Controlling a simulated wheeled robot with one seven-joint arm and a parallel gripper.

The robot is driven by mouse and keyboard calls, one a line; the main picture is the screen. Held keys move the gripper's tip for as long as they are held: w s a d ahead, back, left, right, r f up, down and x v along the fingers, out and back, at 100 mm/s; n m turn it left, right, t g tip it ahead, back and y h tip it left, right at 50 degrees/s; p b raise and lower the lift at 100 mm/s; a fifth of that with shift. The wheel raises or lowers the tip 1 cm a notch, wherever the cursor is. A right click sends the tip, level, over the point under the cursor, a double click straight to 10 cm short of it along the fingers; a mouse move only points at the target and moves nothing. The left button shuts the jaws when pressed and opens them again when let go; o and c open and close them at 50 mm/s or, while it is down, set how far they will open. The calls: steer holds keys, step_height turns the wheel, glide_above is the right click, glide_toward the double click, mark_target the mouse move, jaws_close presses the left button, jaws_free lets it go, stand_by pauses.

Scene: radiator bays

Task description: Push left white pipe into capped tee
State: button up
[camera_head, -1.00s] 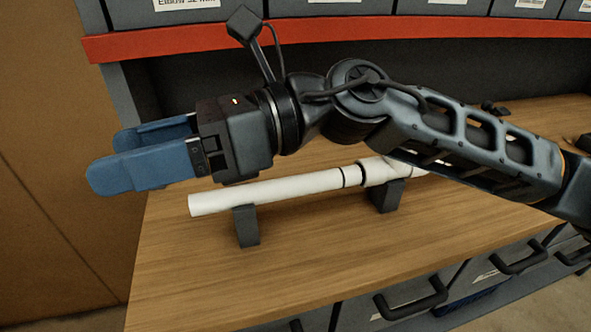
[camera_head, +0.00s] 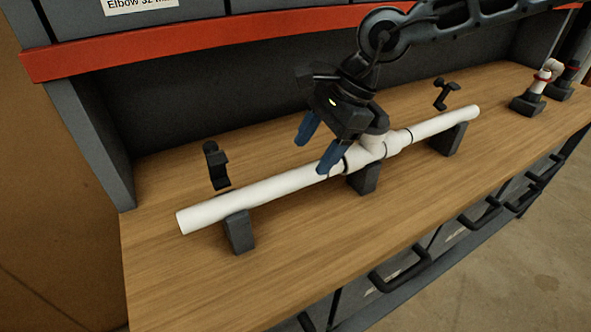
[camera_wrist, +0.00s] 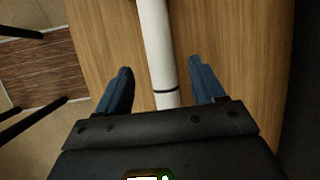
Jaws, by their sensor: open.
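The left white pipe (camera_head: 258,191) lies level across a dark support block (camera_head: 239,232) on the bench, its free end at the left. Its right end runs toward the white tee (camera_head: 372,151), which sits over a middle block (camera_head: 364,180); the tee's cap is hard to make out behind my gripper. A dark ring shows near the joint. My gripper (camera_head: 313,152) is open above the pipe, close to the tee. In the wrist view the pipe (camera_wrist: 154,45) passes between the open blue fingers (camera_wrist: 160,85), with a black ring nearer the palm. I see no finger contact.
Another white pipe (camera_head: 446,122) extends right from the tee over a third block (camera_head: 448,141). Dark clips (camera_head: 215,164) (camera_head: 441,94) stand behind the pipes. White fittings on dark bases (camera_head: 530,101) stand at the far right. The front bench strip is clear.

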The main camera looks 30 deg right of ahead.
mark_target(301, 171)
steer(key=p+x, duration=0.1)
steer(key=x, duration=0.5)
steer(key=shift+a+f, duration=0.2)
steer(key=shift+f, duration=0.05)
steer(key=shift+c, duration=0.4)
jaws_close()
